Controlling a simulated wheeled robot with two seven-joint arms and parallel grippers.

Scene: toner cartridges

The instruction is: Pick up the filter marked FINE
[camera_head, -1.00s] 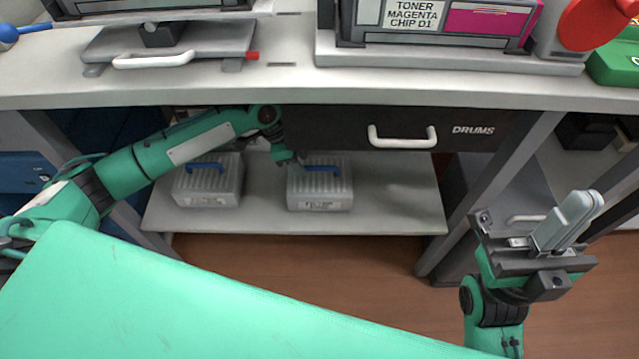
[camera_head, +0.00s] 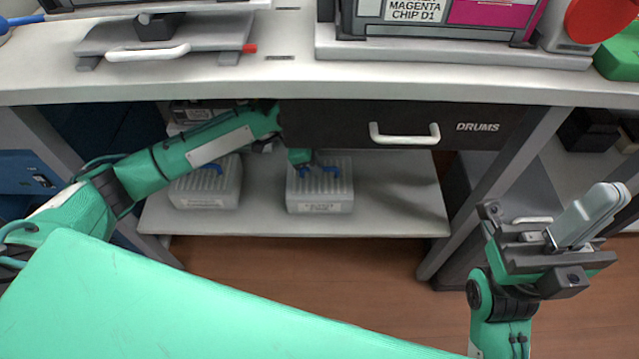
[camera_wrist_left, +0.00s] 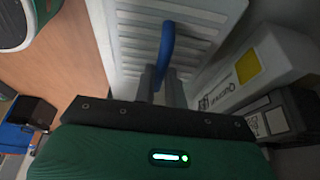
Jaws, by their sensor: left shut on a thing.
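Two pale grey ribbed filters with blue handles sit on the lower shelf in the head view, a left filter (camera_head: 207,190) and a right filter (camera_head: 320,190). Their front labels are too small to read, so I cannot tell which says FINE. My left gripper (camera_head: 303,166) is at the right filter, partly hidden by its own wrist. In the left wrist view its two grey fingers (camera_wrist_left: 161,84) are shut on the blue handle (camera_wrist_left: 167,45) of the ribbed filter (camera_wrist_left: 130,40). The filter appears to rest on the shelf. My right gripper (camera_head: 590,215) has its fingers together, empty, at the right.
The shelf (camera_head: 400,215) has bare room right of the filters. The DRUMS drawer (camera_head: 470,127) hangs closely above, under the worktop (camera_head: 290,85). In the left wrist view a white box with a yellow square (camera_wrist_left: 262,68) stands beside the filter.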

